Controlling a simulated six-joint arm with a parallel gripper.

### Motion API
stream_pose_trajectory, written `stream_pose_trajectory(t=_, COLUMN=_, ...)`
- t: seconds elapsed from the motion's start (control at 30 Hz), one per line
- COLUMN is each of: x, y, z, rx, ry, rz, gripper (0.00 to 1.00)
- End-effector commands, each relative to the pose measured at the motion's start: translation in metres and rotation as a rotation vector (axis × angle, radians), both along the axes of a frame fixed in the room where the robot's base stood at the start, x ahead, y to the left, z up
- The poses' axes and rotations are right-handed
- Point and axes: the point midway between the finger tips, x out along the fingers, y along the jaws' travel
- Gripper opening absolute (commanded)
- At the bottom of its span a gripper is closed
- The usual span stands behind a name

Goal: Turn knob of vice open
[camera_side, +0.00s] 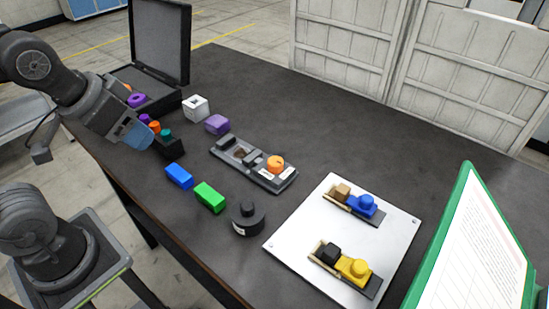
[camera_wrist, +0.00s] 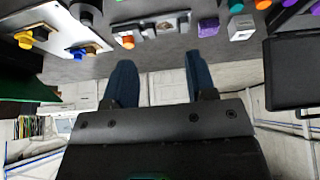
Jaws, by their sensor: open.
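A grey vice-like fixture (camera_side: 235,153) lies near the middle of the table, with a round orange knob (camera_side: 276,163) at its right end. In the wrist view the orange knob (camera_wrist: 127,42) shows beyond the left fingertip. Two similar small fixtures sit on a white plate, one with a blue knob (camera_side: 365,205), one with a yellow knob (camera_side: 354,270). My gripper (camera_side: 138,136) is at the left of the table, apart from all the knobs. In the wrist view its two dark blue fingers (camera_wrist: 160,58) are spread with nothing between them.
A black holder with small coloured pieces (camera_side: 168,148) is close to my gripper. Blue (camera_side: 179,176) and green (camera_side: 209,197) blocks and a black cylinder (camera_side: 248,219) lie in front of the fixture. An open black case (camera_side: 160,45) stands at the back left. Table behind the fixture is clear.

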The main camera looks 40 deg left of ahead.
Motion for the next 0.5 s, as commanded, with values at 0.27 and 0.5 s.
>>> stream_pose_trajectory(t=0.27, x=0.051, y=-0.016, z=0.024, rx=-0.044, ry=0.116, rz=0.042, gripper=0.63)
stream_pose_trajectory(t=0.5, x=0.126, y=-0.049, z=0.029, rx=-0.077, ry=0.271, rz=0.118, gripper=0.63)
